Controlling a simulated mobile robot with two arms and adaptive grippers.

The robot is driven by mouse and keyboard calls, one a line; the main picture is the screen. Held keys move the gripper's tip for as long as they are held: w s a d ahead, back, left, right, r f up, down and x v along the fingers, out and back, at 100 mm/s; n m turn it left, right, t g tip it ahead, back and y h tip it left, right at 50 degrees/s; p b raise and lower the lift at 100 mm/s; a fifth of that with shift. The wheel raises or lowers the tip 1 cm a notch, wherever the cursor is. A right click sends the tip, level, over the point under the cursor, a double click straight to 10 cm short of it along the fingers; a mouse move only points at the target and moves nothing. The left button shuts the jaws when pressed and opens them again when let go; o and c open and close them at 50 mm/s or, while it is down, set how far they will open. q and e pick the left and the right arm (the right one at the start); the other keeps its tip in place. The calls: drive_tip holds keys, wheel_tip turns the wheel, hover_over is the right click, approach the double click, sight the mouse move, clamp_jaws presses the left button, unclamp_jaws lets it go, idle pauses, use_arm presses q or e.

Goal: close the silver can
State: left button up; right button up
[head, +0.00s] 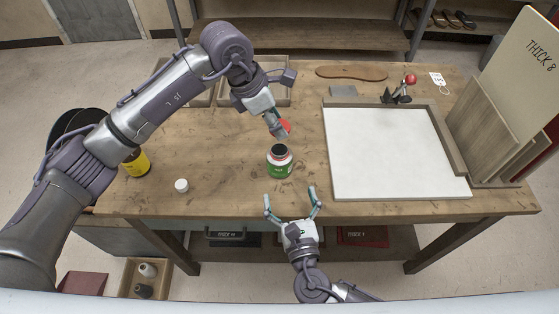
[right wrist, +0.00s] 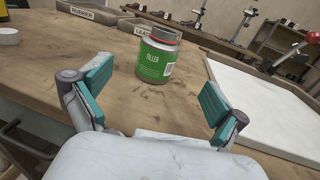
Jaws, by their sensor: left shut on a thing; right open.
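The silver can (head: 280,162) has a green label and stands upright on the bench. Its top looks dark in the head view, with a thin reddish rim. In the right wrist view the can (right wrist: 156,60) reads FILLER, and red shows at its top. My left gripper (head: 277,128) is shut on a red lid (head: 285,127), just behind and above the can in the picture; the fingers hide part of it. I cannot tell the exact gap between lid and can. My right gripper (head: 290,198) is open and empty, in front of the can, its fingers apart and not touching it.
A white cap (head: 181,185) and a yellow container (head: 135,163) are to the left. A white board (head: 390,150) in a wooden frame lies to the right. Trays (head: 270,96), a brown sole (head: 351,73) and a red-knobbed tool (head: 409,82) are behind. The bench around the can is mostly clear.

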use_arm(q)
drive_tip(key=shift+w, duration=0.1)
use_arm(e)
drive_tip(key=w, duration=0.4)
drive_tip(key=w+a, duration=0.1)
drive_tip(key=w, duration=0.2)
drive_tip(key=w+a, duration=0.1)
drive_tip(key=w, duration=0.3)
drive_tip(key=shift+w+a, duration=0.15)
drive_tip(key=shift+w, duration=0.2)
drive_tip(key=shift+c, duration=0.3)
use_arm(q)
drive_tip(key=shift+f, duration=0.1)
use_arm(e)
drive_tip(key=c, duration=1.7)
use_arm(q)
hover_over(276, 145)
drive_tip(key=s, duration=0.2)
drive_tip(key=shift+w+f, duration=0.1)
drive_tip(key=shift+f, duration=2.35)
drive_tip(key=shift+f, duration=0.1)
drive_tip(key=shift+f, duration=0.8)
drive_tip(key=shift+f, duration=0.55)
use_arm(e)
clamp_jaws()
